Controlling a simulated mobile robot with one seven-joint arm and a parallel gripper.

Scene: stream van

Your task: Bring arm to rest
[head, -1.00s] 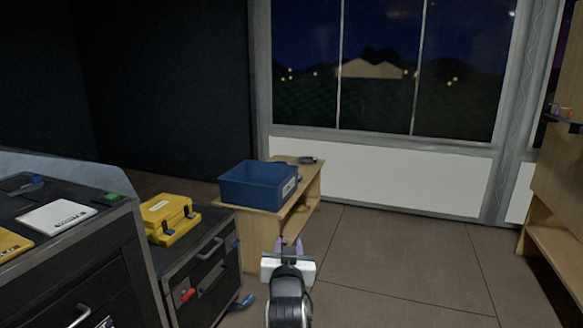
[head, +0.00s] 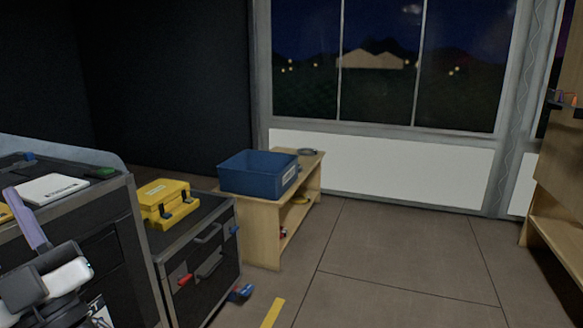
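My gripper (head: 26,218) is at the lower left, in front of the black drawer cabinet (head: 112,255). Its purple-grey finger points up toward the cabinet's top edge. The fingers overlap in this view, so I cannot tell whether they are apart or whether anything is between them. The white and dark wrist of my arm shows just below, cut by the left side of the picture.
A white flat item (head: 50,189) lies on the cabinet top. A yellow case (head: 166,202) sits on a lower black cabinet (head: 215,213). A blue bin (head: 258,178) stands on a wooden shelf unit (head: 262,230). A yellow strip (head: 272,313) is on the floor. Floor at right is clear.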

